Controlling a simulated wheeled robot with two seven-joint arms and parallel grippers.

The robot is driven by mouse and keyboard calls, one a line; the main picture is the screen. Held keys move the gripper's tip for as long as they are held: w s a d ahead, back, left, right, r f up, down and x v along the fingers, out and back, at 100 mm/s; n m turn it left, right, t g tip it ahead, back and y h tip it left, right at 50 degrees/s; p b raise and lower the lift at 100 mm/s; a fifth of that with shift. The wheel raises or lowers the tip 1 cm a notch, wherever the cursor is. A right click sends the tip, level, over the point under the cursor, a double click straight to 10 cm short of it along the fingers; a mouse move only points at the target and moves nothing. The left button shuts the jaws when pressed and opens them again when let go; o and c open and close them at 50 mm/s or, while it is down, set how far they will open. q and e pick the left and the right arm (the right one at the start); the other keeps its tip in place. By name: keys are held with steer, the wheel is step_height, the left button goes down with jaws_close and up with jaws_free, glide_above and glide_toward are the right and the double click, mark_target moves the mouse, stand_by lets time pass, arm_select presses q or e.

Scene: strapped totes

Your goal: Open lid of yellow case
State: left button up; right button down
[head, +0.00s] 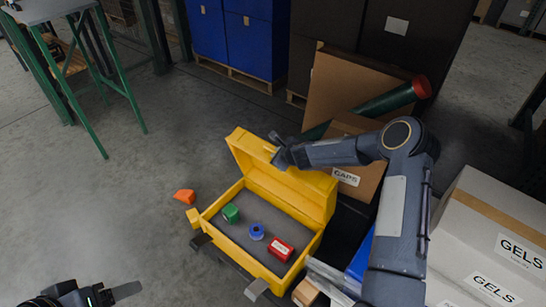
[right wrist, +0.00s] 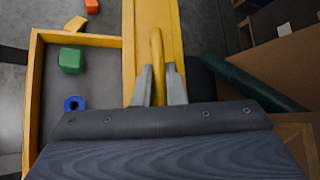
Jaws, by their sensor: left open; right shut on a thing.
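The yellow case (head: 212,219) stands on a dark support in the head view, its lid (head: 257,155) raised and tilted back. Inside on the grey floor lie a green piece (head: 230,213), a blue ring (head: 256,232) and a red box (head: 280,249). My right gripper (head: 277,147) is at the top edge of the lid. In the right wrist view its two fingers (right wrist: 158,88) are shut on the yellow lid handle (right wrist: 156,48). My left gripper (head: 107,297) is at the bottom left of the head view, away from the case, open and empty, partly cut off by the frame.
An orange piece (head: 184,196) lies on the floor left of the case. An open cardboard box (head: 333,90) with a dark green tube (head: 380,103) stands behind the lid. White GELS boxes (head: 490,240) are at the right. The floor at the left is clear up to a green-legged table (head: 120,85).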

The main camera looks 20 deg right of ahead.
steer(key=shift+d, duration=0.1)
steer(key=shift+f, duration=0.1)
steer(key=c, duration=1.5)
jaws_free()
steer(key=v, duration=0.7)
steer(key=shift+s+r, duration=0.25)
steer(key=shift+r, duration=0.05)
steer(key=shift+r, duration=0.1)
